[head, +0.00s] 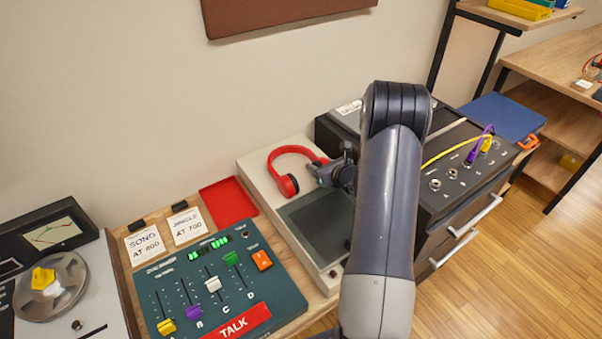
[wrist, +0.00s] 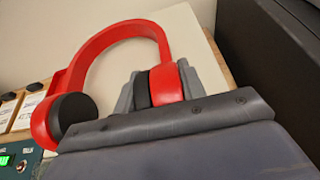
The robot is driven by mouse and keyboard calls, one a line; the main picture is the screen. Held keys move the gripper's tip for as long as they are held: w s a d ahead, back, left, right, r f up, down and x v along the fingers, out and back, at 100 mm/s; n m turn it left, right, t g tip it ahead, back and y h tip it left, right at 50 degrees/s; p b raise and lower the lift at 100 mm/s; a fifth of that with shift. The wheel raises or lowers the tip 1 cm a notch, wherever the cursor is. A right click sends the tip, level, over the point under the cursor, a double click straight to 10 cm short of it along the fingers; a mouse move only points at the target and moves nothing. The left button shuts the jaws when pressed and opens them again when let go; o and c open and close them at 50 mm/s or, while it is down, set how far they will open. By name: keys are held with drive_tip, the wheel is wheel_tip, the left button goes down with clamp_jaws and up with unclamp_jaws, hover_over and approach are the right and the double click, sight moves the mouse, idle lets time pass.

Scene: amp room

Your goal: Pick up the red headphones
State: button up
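The red headphones (head: 288,170) lie at the back of a cream-coloured unit, band toward the wall. In the wrist view the red headphones (wrist: 100,62) show their band arching at the top and one black-padded cup at left. My gripper (head: 332,172) is at their right-hand cup. In the wrist view my gripper (wrist: 162,88) has one grey finger on each side of that cup, with no clear gap to either. The lower part of this cup is hidden behind the gripper body. I cannot see clear space under the headphones.
The cream unit (head: 258,172) has a dark recessed panel (head: 320,222). A mixer panel (head: 205,285) with sliders and a red tray (head: 228,202) are to its left. A black amp (head: 465,170) with cables stands close on the right.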

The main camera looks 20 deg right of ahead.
drive_tip(key=c, duration=0.6)
drive_tip(key=shift+r, duration=0.1)
wheel_tip(320, 180, up, 10)
drive_tip(key=shift+f, duration=0.1)
idle(0.3)
